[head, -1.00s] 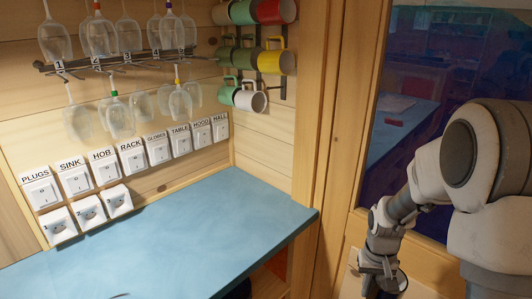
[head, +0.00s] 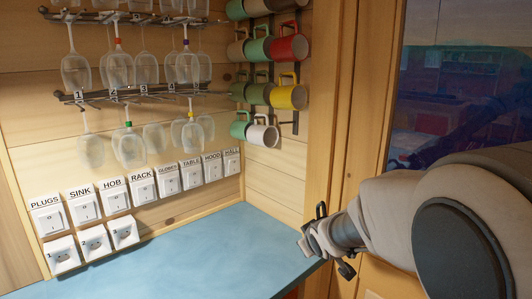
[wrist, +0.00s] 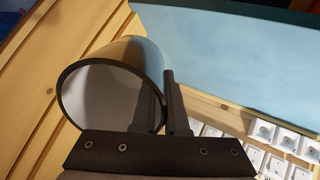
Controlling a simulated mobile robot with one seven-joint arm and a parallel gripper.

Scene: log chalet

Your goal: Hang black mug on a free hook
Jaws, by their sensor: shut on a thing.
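My gripper (head: 330,238) is at the right end of the blue counter in the head view. In the wrist view, my gripper (wrist: 165,105) is shut on a dark-rimmed mug (wrist: 90,100), its mouth facing the camera and grey inside. The fingers are at its right side; whether they hold wall or handle I cannot tell. The mug is hard to make out in the head view. Colored mugs, including a yellow mug (head: 289,97), a red mug (head: 288,48) and a white mug (head: 262,133), hang on a dark rack (head: 295,122) left of my gripper. Which hooks are free is unclear.
A blue counter (head: 210,255) runs below the rack. Stemmed glasses (head: 130,148) hang in rows on the left wall, above labelled switches (head: 142,188) and sockets (head: 95,243). A wooden post (head: 330,110) and a window (head: 450,90) stand to the right.

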